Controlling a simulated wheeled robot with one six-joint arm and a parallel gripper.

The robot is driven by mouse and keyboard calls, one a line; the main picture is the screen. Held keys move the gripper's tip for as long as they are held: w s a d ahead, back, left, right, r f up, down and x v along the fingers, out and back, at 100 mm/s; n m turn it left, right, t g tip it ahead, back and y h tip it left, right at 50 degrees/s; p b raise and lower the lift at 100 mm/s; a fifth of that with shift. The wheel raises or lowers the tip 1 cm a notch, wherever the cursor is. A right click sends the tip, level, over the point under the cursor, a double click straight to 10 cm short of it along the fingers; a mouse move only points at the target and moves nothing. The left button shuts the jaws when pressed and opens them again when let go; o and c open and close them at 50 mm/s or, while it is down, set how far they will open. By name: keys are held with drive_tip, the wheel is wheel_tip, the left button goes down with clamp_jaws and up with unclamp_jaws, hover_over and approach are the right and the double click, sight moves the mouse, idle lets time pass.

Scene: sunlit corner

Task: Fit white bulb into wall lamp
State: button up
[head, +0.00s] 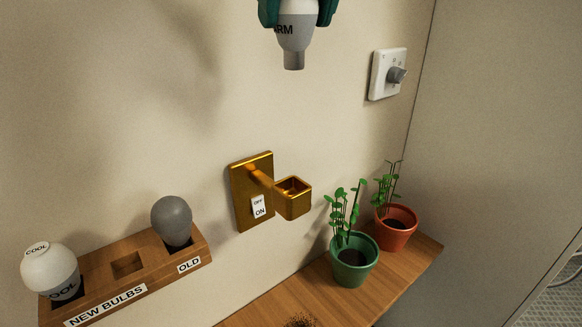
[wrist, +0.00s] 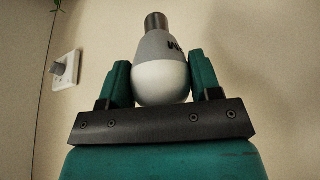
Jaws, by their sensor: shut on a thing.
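A white and grey bulb (head: 293,34) marked with letters ending in "RM" is held at the top of the head view. My gripper (head: 297,10) is shut on it, and the bulb's metal base points down. In the wrist view the bulb (wrist: 161,70) sits between the teal fingers of my gripper (wrist: 161,85). The brass wall lamp (head: 251,190) is below the bulb and apart from it. Its square socket cup (head: 293,198) is open at the top and looks empty. An "OFF/ON" switch (head: 258,207) on its plate has the ON side lower.
A wooden rack (head: 140,275) at the left holds a white "COOL" bulb (head: 49,270) and a grey bulb (head: 172,220) by the "OLD" label; its middle slot is empty. Green (head: 354,262) and orange (head: 396,229) plant pots stand right of the lamp. A dial (head: 388,75) is on the wall.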

drive_tip(key=shift+s+a+r, duration=0.3)
drive_tip(key=shift+s+r, duration=0.1)
drive_tip(key=shift+r, duration=0.2)
drive_tip(key=shift+s+f, duration=0.1)
drive_tip(key=shift+f, duration=0.2)
drive_tip(key=shift+f+b, duration=4.75)
drive_tip(key=shift+f, duration=4.85)
drive_tip(key=shift+f, duration=0.3)
drive_tip(key=o, duration=0.9)
